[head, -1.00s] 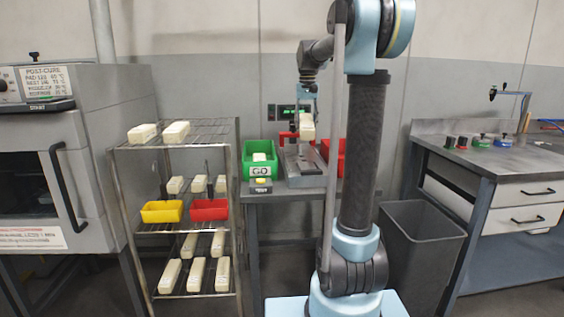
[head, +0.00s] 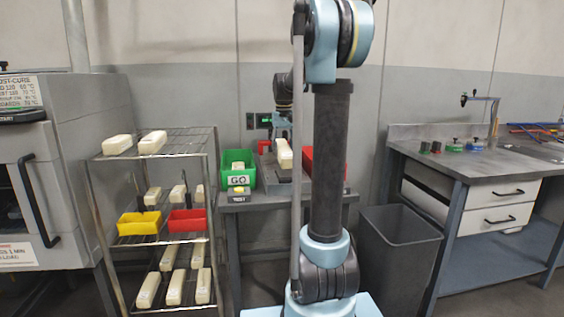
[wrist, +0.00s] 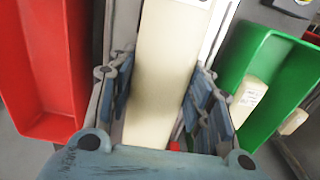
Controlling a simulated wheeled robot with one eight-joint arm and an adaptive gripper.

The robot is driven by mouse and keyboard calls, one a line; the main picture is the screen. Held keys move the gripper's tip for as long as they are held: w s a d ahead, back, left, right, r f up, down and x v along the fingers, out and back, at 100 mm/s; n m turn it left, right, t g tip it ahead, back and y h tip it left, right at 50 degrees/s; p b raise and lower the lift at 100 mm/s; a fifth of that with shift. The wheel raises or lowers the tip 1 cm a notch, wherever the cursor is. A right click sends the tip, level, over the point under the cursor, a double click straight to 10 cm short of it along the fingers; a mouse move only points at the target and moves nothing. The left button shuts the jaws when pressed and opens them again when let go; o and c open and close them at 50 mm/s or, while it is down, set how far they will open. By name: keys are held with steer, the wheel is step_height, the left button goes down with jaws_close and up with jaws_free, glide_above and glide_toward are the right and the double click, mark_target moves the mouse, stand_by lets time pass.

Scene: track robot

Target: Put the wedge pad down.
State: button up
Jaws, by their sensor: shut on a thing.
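The wedge pad (wrist: 168,70) is a long cream block. My gripper (wrist: 160,100) is shut on it, with one finger on each side. In the head view the pad (head: 284,154) hangs tilted below my gripper (head: 282,134), in front of the grey fixture on the small table (head: 290,197). I cannot tell whether its lower end touches anything. My arm column hides part of the table's right side.
A green bin (head: 228,164) with a pale pad inside stands left of the fixture, and a red bin (head: 309,163) stands right. A wire rack (head: 95,178) holds several cream pads, a yellow bin (head: 139,223) and a red bin (head: 187,220). A grey waste bin (head: 398,245) stands right.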

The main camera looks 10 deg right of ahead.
mark_target(284, 147)
steer(key=shift+f, duration=2.05)
steer(key=shift+f, duration=0.1)
steer(key=o, duration=1.2)
steer(key=r, duration=1.7)
steer(key=shift+s+r, duration=0.1)
steer(key=shift+s, duration=0.1)
